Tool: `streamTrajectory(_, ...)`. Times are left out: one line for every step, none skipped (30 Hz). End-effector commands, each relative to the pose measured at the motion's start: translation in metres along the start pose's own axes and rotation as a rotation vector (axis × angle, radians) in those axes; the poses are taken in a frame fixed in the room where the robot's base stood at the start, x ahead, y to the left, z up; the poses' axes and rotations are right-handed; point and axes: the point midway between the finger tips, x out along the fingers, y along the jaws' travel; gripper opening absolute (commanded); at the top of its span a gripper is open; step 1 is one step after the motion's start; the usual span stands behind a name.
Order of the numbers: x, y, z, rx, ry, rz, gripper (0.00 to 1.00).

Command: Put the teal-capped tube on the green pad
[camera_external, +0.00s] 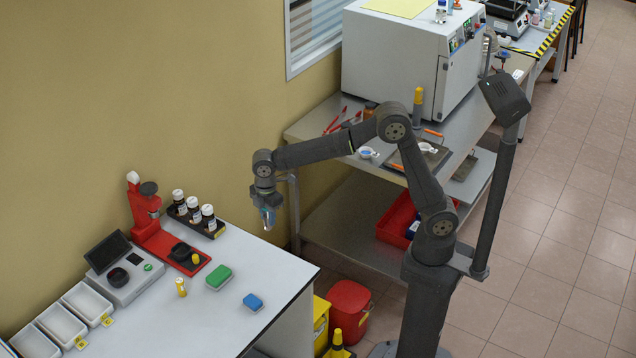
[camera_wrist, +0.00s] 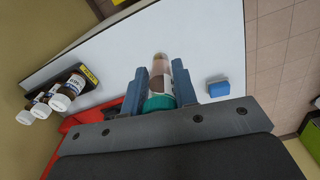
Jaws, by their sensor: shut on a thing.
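My gripper (camera_external: 267,211) is shut on the teal-capped tube (camera_wrist: 159,76) and holds it in the air above the far right part of the white bench. In the wrist view the tube lies between the two blue fingers (camera_wrist: 158,84), with its teal cap nearest the palm. In the external view the tube is small and mostly covered by the fingers. The green pad (camera_external: 219,277) lies on the bench, below and left of my gripper in the picture. I cannot see the pad in the wrist view.
A blue block (camera_external: 253,301) lies right of the green pad; it also shows in the wrist view (camera_wrist: 219,89). A dark rack of white-capped bottles (camera_external: 197,217), a red stand (camera_external: 148,222) and a small yellow vial (camera_external: 181,287) stand nearby.

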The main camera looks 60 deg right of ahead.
Motion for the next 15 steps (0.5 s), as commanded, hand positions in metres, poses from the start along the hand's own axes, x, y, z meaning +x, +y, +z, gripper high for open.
streamTrajectory(-0.002,0.014,-0.010,0.006,0.001,0.001,0.04)
streamTrajectory(-0.004,0.021,-0.015,0.009,0.001,0.001,0.04)
streamTrajectory(-0.006,0.030,-0.022,0.012,0.000,0.000,0.04)
streamTrajectory(-0.008,0.036,-0.026,0.014,0.001,0.001,0.04)
streamTrajectory(-0.009,0.042,-0.031,0.017,0.001,0.000,0.04)
streamTrajectory(-0.011,0.050,-0.036,0.020,0.001,0.001,0.04)
streamTrajectory(-0.012,0.055,-0.040,0.022,0.001,0.001,0.04)
streamTrajectory(-0.013,0.060,-0.043,0.024,0.000,0.000,0.04)
streamTrajectory(-0.014,0.066,-0.047,0.026,0.001,0.001,0.04)
streamTrajectory(-0.015,0.070,-0.049,0.028,0.000,0.000,0.04)
streamTrajectory(-0.016,0.073,-0.051,0.030,0.001,0.001,0.04)
streamTrajectory(-0.016,0.077,-0.054,0.032,0.001,0.001,0.04)
streamTrajectory(-0.017,0.080,-0.055,0.033,0.000,0.000,0.04)
streamTrajectory(-0.017,0.082,-0.056,0.034,0.000,0.000,0.04)
streamTrajectory(-0.018,0.084,-0.058,0.035,0.001,0.000,0.04)
